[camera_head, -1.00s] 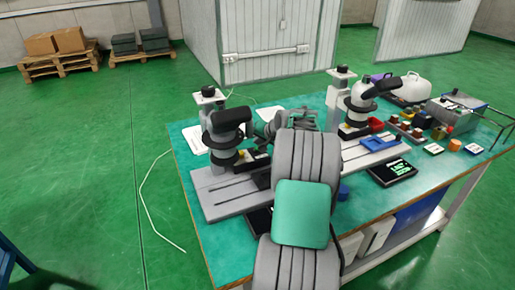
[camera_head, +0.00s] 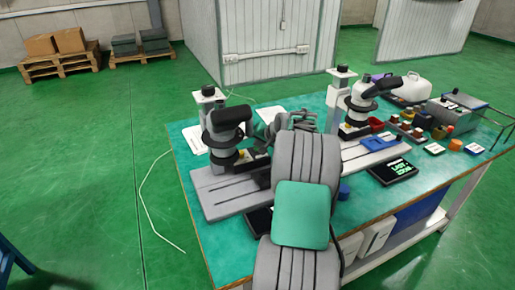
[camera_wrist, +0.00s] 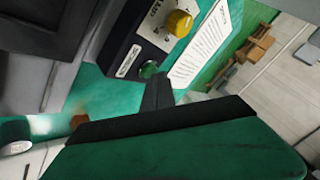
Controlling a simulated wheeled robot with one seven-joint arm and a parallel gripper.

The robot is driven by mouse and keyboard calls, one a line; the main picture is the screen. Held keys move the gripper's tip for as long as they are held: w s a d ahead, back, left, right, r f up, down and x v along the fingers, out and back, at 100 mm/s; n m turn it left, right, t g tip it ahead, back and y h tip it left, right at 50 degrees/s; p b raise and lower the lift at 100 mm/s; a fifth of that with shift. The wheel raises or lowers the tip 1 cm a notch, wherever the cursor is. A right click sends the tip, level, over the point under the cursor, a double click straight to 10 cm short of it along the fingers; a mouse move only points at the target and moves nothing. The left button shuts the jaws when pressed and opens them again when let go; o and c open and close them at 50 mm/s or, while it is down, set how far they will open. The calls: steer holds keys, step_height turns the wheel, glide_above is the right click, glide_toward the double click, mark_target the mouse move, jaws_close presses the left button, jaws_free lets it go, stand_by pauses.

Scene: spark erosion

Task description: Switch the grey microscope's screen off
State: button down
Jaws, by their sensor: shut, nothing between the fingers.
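The grey microscope (camera_head: 226,140) stands on its grey base at the left of the green table in the head view. A dark screen (camera_head: 258,221) in front of that base is mostly hidden by my arm, so I cannot tell whether it is lit. In the wrist view a dark control box (camera_wrist: 128,55) carries a yellow knob (camera_wrist: 179,23) and a green round button (camera_wrist: 149,69). My gripper (camera_wrist: 157,80) is shut and empty, its dark fingertips close beside the green button. I cannot tell whether they touch it.
A white microscope (camera_head: 361,101) stands on the right, with a lit black screen (camera_head: 393,171) showing green text before it. A blue part (camera_head: 376,143) lies on its base. Several small coloured pieces and a grey box (camera_head: 452,112) crowd the table's right end.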

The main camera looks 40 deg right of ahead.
steer(key=shift+f, duration=0.2)
steer(key=shift+r, duration=0.1)
steer(key=shift+r+p, duration=0.4)
steer(key=shift+r, duration=0.3)
step_height(320, 180, up, 6)
steer(key=p, duration=0.4)
